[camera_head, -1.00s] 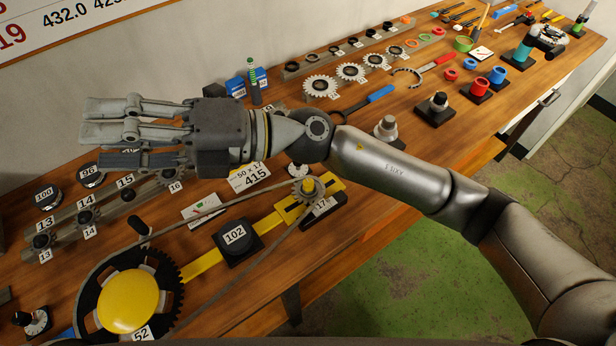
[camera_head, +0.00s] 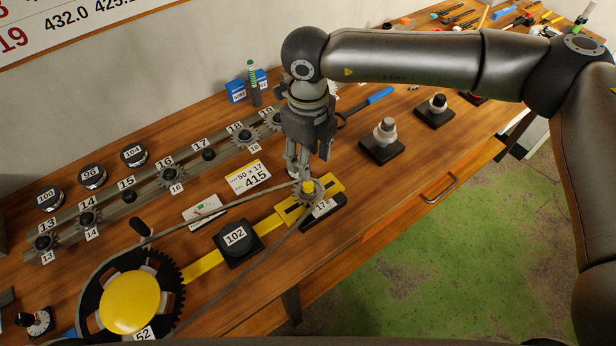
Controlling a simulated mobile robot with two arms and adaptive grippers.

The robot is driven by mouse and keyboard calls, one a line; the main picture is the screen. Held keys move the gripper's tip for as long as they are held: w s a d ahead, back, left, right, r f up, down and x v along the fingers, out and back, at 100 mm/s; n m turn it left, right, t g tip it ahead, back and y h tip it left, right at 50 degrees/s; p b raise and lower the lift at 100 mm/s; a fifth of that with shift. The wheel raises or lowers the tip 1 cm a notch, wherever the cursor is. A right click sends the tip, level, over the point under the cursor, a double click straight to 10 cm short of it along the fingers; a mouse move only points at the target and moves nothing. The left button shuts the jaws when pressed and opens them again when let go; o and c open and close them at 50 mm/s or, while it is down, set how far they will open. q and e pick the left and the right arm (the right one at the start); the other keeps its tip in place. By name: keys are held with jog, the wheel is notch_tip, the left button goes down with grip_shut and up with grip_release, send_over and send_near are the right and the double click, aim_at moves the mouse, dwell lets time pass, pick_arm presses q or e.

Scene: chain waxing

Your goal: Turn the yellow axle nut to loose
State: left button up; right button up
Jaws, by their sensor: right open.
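The yellow axle nut (camera_head: 308,187) sits at the middle of the small grey sprocket, above the label 17, at the right end of the yellow bar (camera_head: 204,264). A chain (camera_head: 235,204) runs from this sprocket to the large dark chainring (camera_head: 174,273) with the yellow hub (camera_head: 129,301). My right gripper (camera_head: 305,174) points down just above and behind the nut. Its fingers are apart and partly overlap the sprocket's far edge in the picture; whether they touch the nut cannot be told. My left gripper is not in view.
A black block marked 102 (camera_head: 238,241) stands beside the yellow bar. A rack of numbered sprockets (camera_head: 171,176) lies behind. The bench front edge is at right.

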aim_at(308, 184)
notch_tip(308, 184, down, 8)
jog(key=p, duration=0.3)
jog(key=shift+f, duration=0.35)
grip_shut()
